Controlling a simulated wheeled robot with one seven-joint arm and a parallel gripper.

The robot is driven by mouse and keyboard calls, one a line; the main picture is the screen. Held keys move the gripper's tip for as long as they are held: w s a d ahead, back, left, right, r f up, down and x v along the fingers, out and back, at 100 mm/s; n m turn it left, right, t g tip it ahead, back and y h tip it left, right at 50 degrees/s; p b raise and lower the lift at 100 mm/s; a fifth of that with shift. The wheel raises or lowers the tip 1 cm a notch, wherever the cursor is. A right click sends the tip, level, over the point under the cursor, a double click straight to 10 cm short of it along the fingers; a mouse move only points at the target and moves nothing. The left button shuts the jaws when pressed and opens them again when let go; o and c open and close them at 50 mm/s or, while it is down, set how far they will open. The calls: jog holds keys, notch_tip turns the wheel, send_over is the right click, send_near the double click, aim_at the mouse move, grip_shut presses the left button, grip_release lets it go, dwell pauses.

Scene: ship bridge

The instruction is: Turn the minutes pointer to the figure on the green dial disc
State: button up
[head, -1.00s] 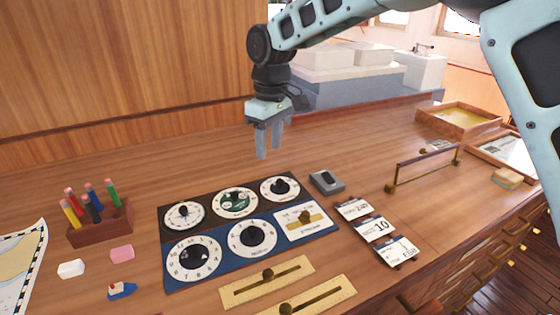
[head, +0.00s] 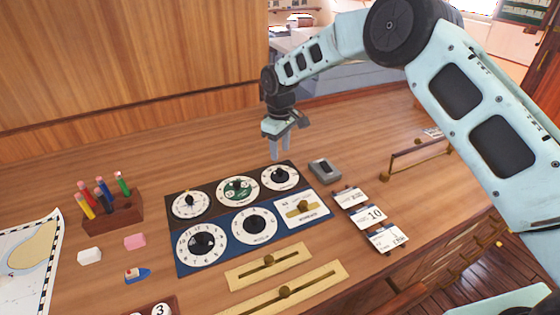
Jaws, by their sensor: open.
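A dial panel lies on the desk, with a dark back row and a blue front row. The green dial disc (head: 238,189) is the middle one of the back row; its figure is too small to read. White dials with dark knobs stand left (head: 190,205) and right (head: 280,178) of it. In front are a numbered dial (head: 201,245) and another white dial (head: 255,226). Their labels are too small to tell which carries the minutes pointer. My gripper (head: 276,157) is open and empty, pointing down above the panel's back right edge, near the back right dial.
A white plate with a brass knob (head: 304,208) fills the panel's front right. Brass slider plates (head: 269,266) lie in front. A grey box (head: 324,171) and number cards (head: 368,216) are to the right. A pen holder (head: 113,214) and erasers (head: 135,241) are left.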

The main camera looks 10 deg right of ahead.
aim_at(280, 170)
notch_tip(280, 170, down, 7)
jog(key=shift+p, duration=0.95)
grip_shut()
